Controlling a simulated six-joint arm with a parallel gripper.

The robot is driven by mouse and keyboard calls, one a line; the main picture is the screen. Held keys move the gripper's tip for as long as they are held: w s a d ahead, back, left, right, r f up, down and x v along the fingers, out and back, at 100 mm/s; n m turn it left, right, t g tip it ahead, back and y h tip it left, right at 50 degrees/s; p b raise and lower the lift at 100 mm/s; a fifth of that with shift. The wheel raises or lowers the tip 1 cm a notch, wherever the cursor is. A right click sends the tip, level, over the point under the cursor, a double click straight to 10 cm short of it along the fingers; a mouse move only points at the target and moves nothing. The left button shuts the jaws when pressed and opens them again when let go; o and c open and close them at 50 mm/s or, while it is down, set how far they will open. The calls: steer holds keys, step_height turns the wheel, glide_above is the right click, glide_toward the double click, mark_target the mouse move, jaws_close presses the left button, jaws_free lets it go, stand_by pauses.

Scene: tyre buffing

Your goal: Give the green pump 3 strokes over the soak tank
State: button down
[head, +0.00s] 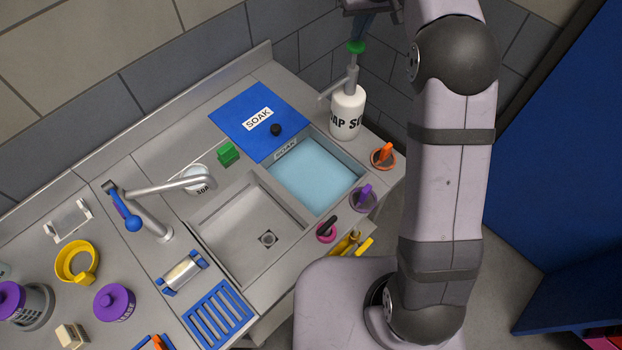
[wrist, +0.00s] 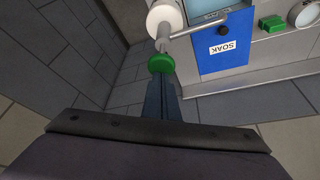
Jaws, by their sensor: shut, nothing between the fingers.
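The green pump (head: 356,46) is a green knob on top of a grey stem, on the white soap bottle (head: 347,112). The bottle stands upright at the back right corner of the counter, and its spout points left in the head view. The soak tank (head: 312,174) holds light blue water and lies in front of the bottle. My gripper (head: 362,34) is shut and empty, its fingertips right at the green knob. In the wrist view the shut fingers (wrist: 161,78) reach the green knob (wrist: 161,63); I cannot tell whether they touch it.
A blue lid (head: 262,122) marked SOAK lies beside the tank, with a green block (head: 228,153) nearby. An empty sink (head: 250,235) and a faucet (head: 150,205) are to the left. Orange (head: 384,155), purple (head: 363,197) and pink (head: 327,231) handled items line the tank's right edge.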

mark_target(358, 47)
steer(key=shift+f, duration=0.25)
stand_by(0.3)
steer(key=shift+s+f+b, duration=0.15)
steer(key=shift+f+b, duration=1.8)
steer(key=shift+f, duration=0.9)
steer(key=shift+r, duration=0.2)
steer(key=shift+r+p, duration=2.7)
steer(key=shift+r, duration=0.25)
steer(key=shift+f, duration=0.15)
